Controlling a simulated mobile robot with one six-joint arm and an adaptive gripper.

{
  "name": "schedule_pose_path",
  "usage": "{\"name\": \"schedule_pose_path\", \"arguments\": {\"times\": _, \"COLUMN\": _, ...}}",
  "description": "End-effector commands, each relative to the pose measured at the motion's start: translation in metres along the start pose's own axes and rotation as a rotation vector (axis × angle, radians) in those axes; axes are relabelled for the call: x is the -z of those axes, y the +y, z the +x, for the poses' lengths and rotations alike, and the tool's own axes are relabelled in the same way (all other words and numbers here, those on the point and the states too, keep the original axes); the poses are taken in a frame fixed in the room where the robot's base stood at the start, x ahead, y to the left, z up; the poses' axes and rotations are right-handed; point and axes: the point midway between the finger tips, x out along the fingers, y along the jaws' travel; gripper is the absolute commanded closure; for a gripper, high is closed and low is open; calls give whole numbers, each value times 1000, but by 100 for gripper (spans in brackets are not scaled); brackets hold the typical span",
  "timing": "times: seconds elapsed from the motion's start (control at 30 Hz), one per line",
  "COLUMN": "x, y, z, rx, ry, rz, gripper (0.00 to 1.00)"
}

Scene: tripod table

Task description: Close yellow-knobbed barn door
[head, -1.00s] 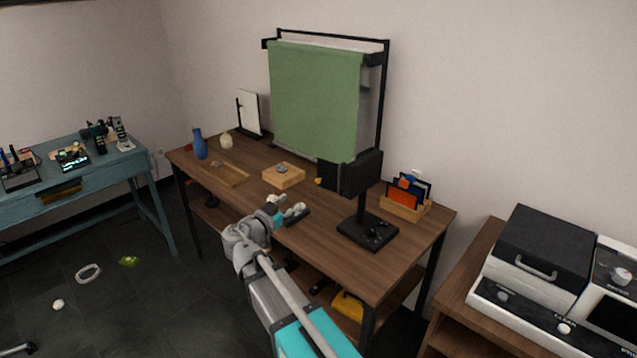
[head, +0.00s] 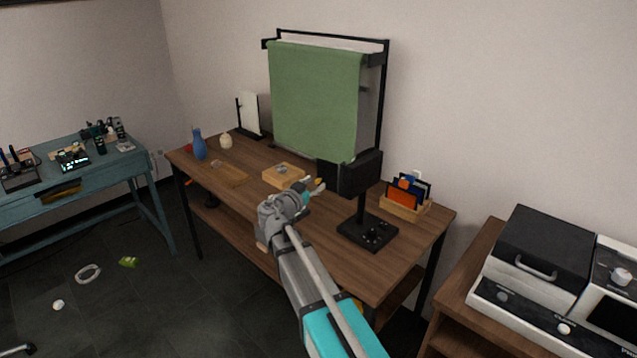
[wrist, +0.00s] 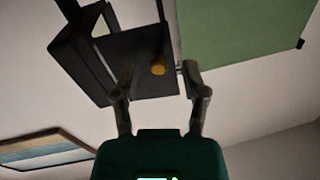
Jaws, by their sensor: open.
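The black lamp head (head: 362,173) sits on a stand with a square black base (head: 367,232) on the wooden table. Its black barn door (head: 327,174) stands out to the left of the head. The yellow knob (head: 320,182) shows low on this door, close to my gripper (head: 312,187). In the wrist view, the barn door (wrist: 137,50) is a dark flat panel, and the round yellow knob (wrist: 157,69) appears between the two fingers of my gripper (wrist: 158,66). The fingers are spread apart. Whether either finger touches the knob or door, I cannot tell.
A green cloth (head: 316,100) hangs on a black frame behind the door. A wooden block (head: 283,174) lies left of my gripper. A wooden holder with coloured cards (head: 404,204) stands right of the lamp. The wooden table (head: 225,188) has bare room at front left.

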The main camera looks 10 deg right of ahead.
Motion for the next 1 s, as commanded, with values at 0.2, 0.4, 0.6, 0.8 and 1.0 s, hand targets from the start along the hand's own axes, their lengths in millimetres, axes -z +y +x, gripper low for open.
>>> {"name": "schedule_pose_path", "arguments": {"times": 0.2, "x": 0, "y": 0, "z": 15, "rx": -1, "ry": 0, "rz": 0, "gripper": 43}}
{"name": "schedule_pose_path", "arguments": {"times": 0.4, "x": 0, "y": 0, "z": 17, "rx": 0, "ry": 0, "rz": 0, "gripper": 43}}
{"name": "schedule_pose_path", "arguments": {"times": 0.6, "x": 0, "y": 0, "z": 16, "rx": 0, "ry": 0, "rz": 0, "gripper": 51}}
{"name": "schedule_pose_path", "arguments": {"times": 0.8, "x": 0, "y": 0, "z": 16, "rx": 0, "ry": 0, "rz": 0, "gripper": 88}}
{"name": "schedule_pose_path", "arguments": {"times": 1.0, "x": 0, "y": 0, "z": 16, "rx": 0, "ry": 0, "rz": 0, "gripper": 100}}
